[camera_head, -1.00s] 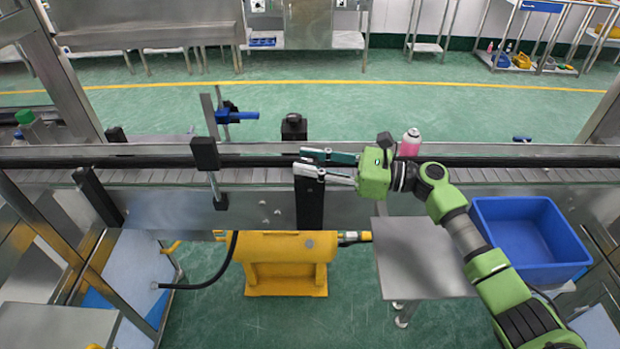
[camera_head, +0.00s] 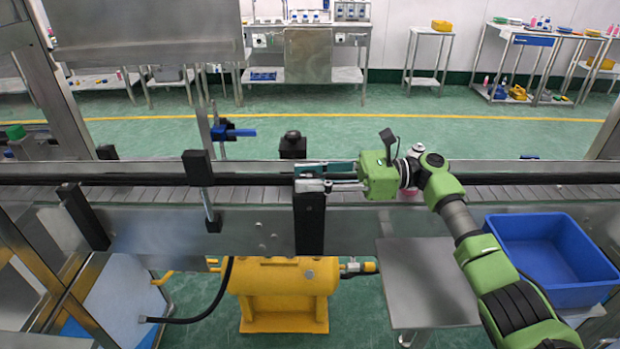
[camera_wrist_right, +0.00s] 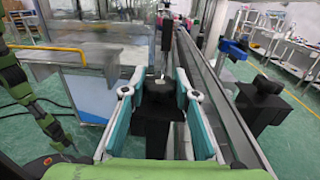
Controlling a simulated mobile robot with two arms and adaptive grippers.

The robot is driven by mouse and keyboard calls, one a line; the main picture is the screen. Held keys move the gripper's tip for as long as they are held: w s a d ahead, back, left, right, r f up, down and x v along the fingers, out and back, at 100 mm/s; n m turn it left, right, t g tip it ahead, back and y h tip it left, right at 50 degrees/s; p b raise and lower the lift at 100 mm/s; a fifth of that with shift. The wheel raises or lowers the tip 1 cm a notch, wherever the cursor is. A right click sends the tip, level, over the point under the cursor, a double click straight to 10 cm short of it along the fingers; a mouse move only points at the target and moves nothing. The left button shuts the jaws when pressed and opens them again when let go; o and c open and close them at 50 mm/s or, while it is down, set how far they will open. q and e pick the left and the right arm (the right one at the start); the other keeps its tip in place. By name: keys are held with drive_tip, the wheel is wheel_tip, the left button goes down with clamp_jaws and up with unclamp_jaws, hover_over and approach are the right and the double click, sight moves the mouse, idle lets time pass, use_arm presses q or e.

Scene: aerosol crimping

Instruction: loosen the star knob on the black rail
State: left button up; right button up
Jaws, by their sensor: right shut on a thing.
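My right gripper (camera_head: 300,178) reaches in from the right, at the top of the near black post (camera_head: 309,222) on the front side of the conveyor. In the right wrist view its teal fingers (camera_wrist_right: 158,92) stand on both sides of a dark knob (camera_wrist_right: 158,88) on top of that post, and are shut on it. The fingers hide most of this knob in the head view, so its star shape cannot be made out. A similar black knob (camera_head: 292,140) stands on the far side and also shows in the right wrist view (camera_wrist_right: 267,85).
The black rail (camera_head: 100,180) runs along the conveyor (camera_head: 520,193). A black clamp block (camera_head: 198,167) on a rod stands left of the gripper.

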sight(309, 175)
drive_tip(key=o, duration=1.1)
drive_tip(key=shift+a, duration=0.1)
wheel_tip(309, 175, up, 10)
